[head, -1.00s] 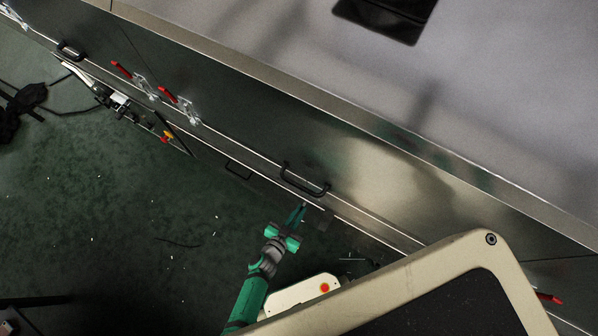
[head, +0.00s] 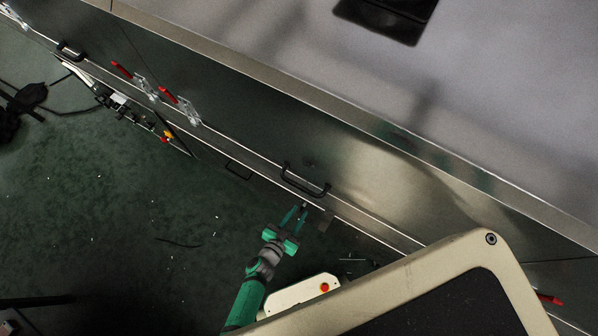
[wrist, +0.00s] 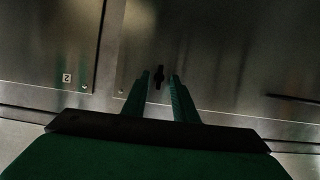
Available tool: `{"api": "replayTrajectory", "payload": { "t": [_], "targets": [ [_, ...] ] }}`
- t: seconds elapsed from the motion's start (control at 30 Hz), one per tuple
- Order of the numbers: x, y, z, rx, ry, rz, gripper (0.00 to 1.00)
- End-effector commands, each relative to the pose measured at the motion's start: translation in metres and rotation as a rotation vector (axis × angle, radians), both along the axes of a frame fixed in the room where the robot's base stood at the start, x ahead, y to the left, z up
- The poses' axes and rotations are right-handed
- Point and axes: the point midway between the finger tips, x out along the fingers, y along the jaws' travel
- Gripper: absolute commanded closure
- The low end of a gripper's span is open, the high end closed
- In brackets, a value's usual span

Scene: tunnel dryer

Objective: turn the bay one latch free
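A small dark upright latch (wrist: 159,76) sits on the metal panel in the wrist view. It shows between my two fingertips, slightly beyond them, with a gap on each side. My gripper (wrist: 160,78) is open and holds nothing. In the head view my green gripper (head: 297,209) points at the lower part of the dryer side, just below a black bar handle (head: 304,186). I cannot make out the latch in the head view. No label for bay one is readable.
A panel with a small "2" label (wrist: 67,78) is left of the latch in the wrist view. Red-handled clamps (head: 180,103) line the dryer side in the head view. A cream housing with a red button (head: 324,287) stands close beside my arm. The green floor at left is mostly clear.

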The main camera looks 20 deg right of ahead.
Motion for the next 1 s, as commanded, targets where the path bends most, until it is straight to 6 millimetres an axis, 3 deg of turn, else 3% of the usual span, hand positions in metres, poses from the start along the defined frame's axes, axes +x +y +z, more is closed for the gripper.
{"api": "replayTrajectory", "payload": {
  "t": [0.5,1.0],
  "targets": [
    [-0.048,0.062,0.032,0.000,0.002,-0.001,0.74],
    [-0.053,0.069,0.036,-0.001,0.001,0.002,0.74]
  ]
}}
